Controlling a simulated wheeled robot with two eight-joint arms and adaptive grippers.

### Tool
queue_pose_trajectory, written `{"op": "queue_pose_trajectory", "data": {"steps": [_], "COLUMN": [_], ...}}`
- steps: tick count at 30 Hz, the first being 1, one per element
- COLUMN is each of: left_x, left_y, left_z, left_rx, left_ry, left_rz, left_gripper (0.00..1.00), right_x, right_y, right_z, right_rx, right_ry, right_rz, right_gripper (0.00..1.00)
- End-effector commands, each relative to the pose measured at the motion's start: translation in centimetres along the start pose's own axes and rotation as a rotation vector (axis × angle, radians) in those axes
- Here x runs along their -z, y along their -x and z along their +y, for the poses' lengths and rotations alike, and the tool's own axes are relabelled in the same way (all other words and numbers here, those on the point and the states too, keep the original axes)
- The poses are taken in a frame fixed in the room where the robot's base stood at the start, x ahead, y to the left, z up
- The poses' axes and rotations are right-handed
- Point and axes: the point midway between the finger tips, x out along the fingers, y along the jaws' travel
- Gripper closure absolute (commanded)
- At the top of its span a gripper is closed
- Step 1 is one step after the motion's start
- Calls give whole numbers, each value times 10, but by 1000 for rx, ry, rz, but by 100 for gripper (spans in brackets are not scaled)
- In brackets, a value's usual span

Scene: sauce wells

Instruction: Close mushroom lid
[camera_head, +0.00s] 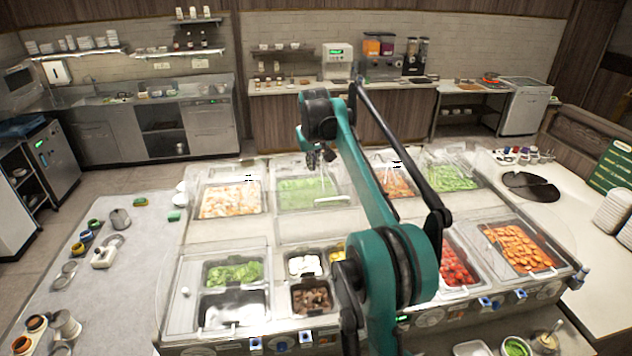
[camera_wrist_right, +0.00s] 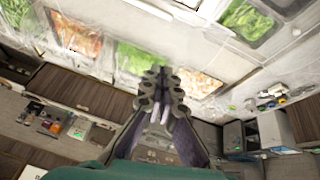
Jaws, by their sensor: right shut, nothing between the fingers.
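Brown mushroom pieces (camera_head: 313,299) lie in a dark well in the front row of the counter, left of my right arm. The well looks uncovered from above; I cannot clearly make out its clear lid. My right gripper (camera_head: 318,158) is above the back row, over the far edge of a green-filled well (camera_head: 308,193), away from the mushrooms. In the right wrist view the gripper's fingers (camera_wrist_right: 163,92) are shut and empty, with several filled wells behind them. My left gripper is not in view.
Clear lids cover back wells such as the orange-and-white one (camera_head: 229,200). Beside the mushrooms are a white-filled well (camera_head: 304,266) and a lettuce well (camera_head: 233,272). My right arm hides part of the middle wells. Small jars (camera_head: 88,236) stand on the left counter.

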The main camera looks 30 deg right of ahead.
Motion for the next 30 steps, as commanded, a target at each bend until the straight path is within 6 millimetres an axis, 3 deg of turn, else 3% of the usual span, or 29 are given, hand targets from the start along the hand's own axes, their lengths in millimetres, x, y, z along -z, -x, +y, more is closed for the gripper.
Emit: {"op": "queue_pose_trajectory", "data": {"steps": [5, 16, 21, 30], "left_x": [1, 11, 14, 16], "left_y": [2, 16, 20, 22], "left_z": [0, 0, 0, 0], "left_rx": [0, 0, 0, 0], "left_ry": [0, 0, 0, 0], "left_rz": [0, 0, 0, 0], "left_gripper": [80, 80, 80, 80], "right_x": [0, 0, -24, -40], "right_y": [-23, -100, -103, -108], "right_z": [0, 0, 0, 0], "right_rx": [0, 0, 0, 0], "right_ry": [0, 1, 1, 1], "right_rz": [0, 0, 0, 0], "right_gripper": [100, 100, 100, 100]}}
